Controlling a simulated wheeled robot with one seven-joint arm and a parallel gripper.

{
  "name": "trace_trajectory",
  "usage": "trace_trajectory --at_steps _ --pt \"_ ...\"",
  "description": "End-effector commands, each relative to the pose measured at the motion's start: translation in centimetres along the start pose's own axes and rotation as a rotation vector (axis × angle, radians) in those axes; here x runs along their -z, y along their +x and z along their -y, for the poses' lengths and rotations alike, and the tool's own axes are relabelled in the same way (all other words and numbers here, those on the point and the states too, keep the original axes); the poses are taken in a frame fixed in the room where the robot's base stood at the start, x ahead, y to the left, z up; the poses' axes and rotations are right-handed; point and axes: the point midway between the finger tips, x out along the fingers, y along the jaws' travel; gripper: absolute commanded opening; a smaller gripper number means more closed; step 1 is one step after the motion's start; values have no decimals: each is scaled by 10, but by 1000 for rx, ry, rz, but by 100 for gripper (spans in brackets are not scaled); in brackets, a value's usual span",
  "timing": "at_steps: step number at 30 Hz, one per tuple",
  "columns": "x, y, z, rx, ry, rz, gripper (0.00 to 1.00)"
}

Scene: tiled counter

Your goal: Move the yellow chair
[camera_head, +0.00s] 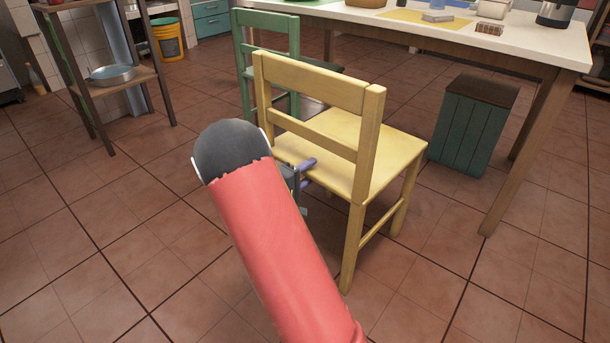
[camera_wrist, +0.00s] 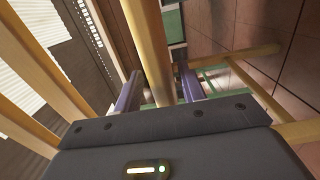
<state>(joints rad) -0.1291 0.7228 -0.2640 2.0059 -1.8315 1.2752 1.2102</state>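The yellow chair (camera_head: 345,148) stands upright on the tiled floor in the middle of the head view, its back towards me. My gripper (camera_head: 306,174) is at the left side of the chair, by its left rear post and seat edge; my red forearm and dark wrist hide part of that area. In the wrist view my gripper (camera_wrist: 160,90) has its two purple fingers apart, on either side of a yellow upright of the chair (camera_wrist: 148,40). Narrow gaps show between the upright and the fingers, so it looks open around the upright.
A green chair (camera_head: 240,50) stands just behind the yellow one. A white-topped table (camera_head: 520,45) is at the right, with a green bin (camera_head: 470,130) under it. A wooden shelf (camera_head: 95,85) stands at the left. Floor at front left is clear.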

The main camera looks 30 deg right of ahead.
Motion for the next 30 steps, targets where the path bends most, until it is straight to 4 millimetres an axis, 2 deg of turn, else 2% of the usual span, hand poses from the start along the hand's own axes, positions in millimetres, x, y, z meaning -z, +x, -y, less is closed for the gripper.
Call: trace_trajectory --at_steps 1,9,30 --pt "0 0 0 0 0 0 33" --pt "0 0 0 0 0 0 0" --pt "0 0 -1 -2 1 0 0"
